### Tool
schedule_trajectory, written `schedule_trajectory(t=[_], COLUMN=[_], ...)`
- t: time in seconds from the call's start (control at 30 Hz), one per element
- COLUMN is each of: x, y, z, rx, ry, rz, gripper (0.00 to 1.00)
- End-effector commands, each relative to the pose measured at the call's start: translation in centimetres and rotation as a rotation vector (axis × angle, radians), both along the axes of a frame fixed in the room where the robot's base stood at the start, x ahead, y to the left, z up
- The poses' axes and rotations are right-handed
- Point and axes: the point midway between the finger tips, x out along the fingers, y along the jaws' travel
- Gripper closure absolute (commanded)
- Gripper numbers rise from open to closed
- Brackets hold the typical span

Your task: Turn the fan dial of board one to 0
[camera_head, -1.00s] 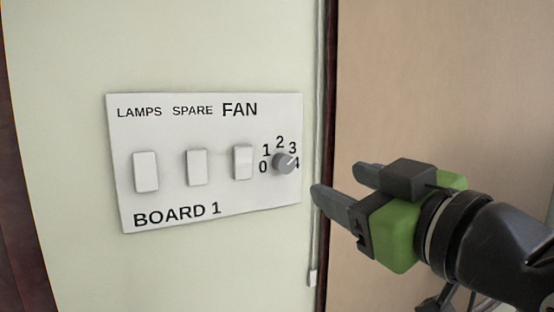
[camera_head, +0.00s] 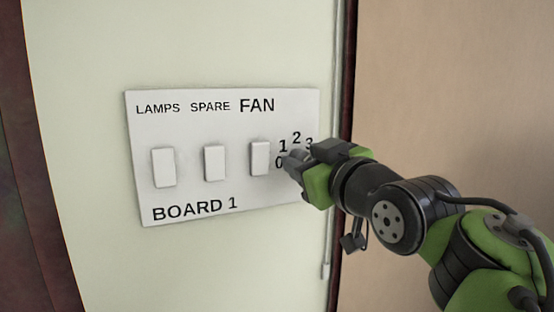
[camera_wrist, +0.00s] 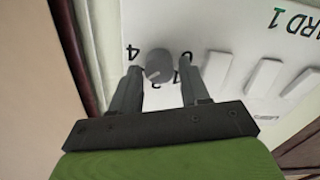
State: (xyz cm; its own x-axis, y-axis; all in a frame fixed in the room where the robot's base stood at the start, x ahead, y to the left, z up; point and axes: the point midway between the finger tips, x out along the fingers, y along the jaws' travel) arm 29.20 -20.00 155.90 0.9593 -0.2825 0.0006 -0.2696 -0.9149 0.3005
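Board one is the white panel (camera_head: 190,119) marked BOARD 1 on the pale wall. Its fan dial, a round grey knob (camera_wrist: 159,64), shows in the wrist view, with numbers around it. A small pale mark on the knob points toward the lower left there, on the side of the 3 and 4. My gripper (camera_wrist: 162,74) is open, its two fingers on either side of the knob with a gap at each. In the head view my gripper (camera_head: 288,157) covers most of the dial and the 4.
Three white rocker switches, at left (camera_head: 163,167), middle (camera_head: 214,162) and right (camera_head: 260,157), sit left of the dial. The right one is close to my fingers. A thin cord or conduit (camera_head: 333,215) and a dark frame edge (camera_head: 346,100) run down right of the panel.

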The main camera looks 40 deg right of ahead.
Motion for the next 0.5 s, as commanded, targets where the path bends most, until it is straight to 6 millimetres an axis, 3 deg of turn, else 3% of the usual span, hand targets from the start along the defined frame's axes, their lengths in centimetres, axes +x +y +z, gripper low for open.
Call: schedule_trajectory(t=[0.03,0.27,0.5], x=[-0.01,-0.02,-0.01], y=[0.01,0.01,0.03], z=[0.00,0.00,-0.06], rx=[0.000,0.000,-0.019], ry=[0.000,0.000,0.005], rz=[0.000,0.000,0.000], gripper=[0.63,0.98,0.99])
